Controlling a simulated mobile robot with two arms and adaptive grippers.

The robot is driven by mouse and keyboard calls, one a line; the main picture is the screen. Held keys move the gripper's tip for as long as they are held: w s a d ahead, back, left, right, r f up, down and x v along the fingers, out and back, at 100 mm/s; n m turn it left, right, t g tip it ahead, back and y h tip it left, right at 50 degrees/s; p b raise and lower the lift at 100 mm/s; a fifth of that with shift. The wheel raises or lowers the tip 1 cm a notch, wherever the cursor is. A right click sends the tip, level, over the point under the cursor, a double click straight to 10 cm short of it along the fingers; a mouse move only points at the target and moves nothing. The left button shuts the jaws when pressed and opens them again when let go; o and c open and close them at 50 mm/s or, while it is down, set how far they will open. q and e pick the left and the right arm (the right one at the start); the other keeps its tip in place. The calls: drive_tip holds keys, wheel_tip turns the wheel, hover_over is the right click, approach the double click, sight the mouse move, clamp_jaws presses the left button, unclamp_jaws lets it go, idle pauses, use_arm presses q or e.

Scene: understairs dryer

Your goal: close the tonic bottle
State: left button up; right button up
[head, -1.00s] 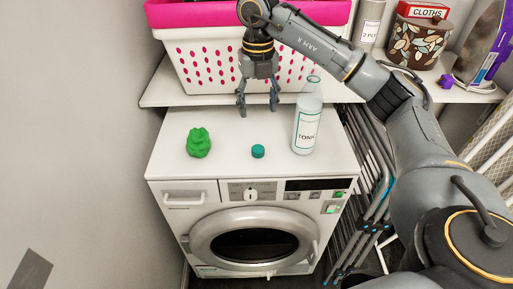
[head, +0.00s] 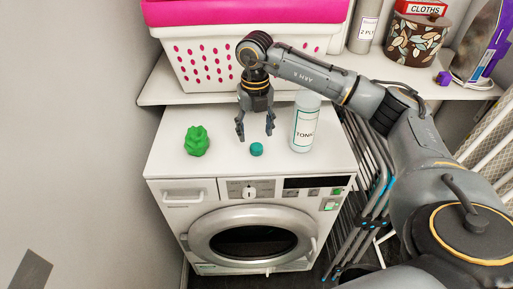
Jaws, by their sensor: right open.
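The tonic bottle (head: 304,124) is a pale bottle with a white label. It stands upright on the right part of the white dryer top (head: 225,165). My right arm's link passes in front of its upper end, so its neck is hidden. A small teal cap (head: 256,149) lies on the dryer top, left of the bottle and apart from it. My right gripper (head: 255,136) points down just above and behind the cap, open, with its fingers spread and nothing between them. My left gripper is not in view.
A green lumpy object (head: 196,141) sits on the dryer top at the left. A white basket with pink cloth (head: 200,62) stands on the shelf behind. A patterned pot (head: 414,40) and a purple object (head: 443,78) are on the shelf's right. A folded rack (head: 362,190) stands right of the dryer.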

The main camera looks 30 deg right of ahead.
sight(256, 145)
wheel_tip(256, 145, down, 5)
drive_tip(key=shift+d+f+p, duration=0.1)
drive_tip(key=shift+d+p, duration=0.05)
drive_tip(key=shift+p, duration=0.3)
drive_tip(key=shift+c, duration=0.3)
drive_tip(key=c, duration=0.7)
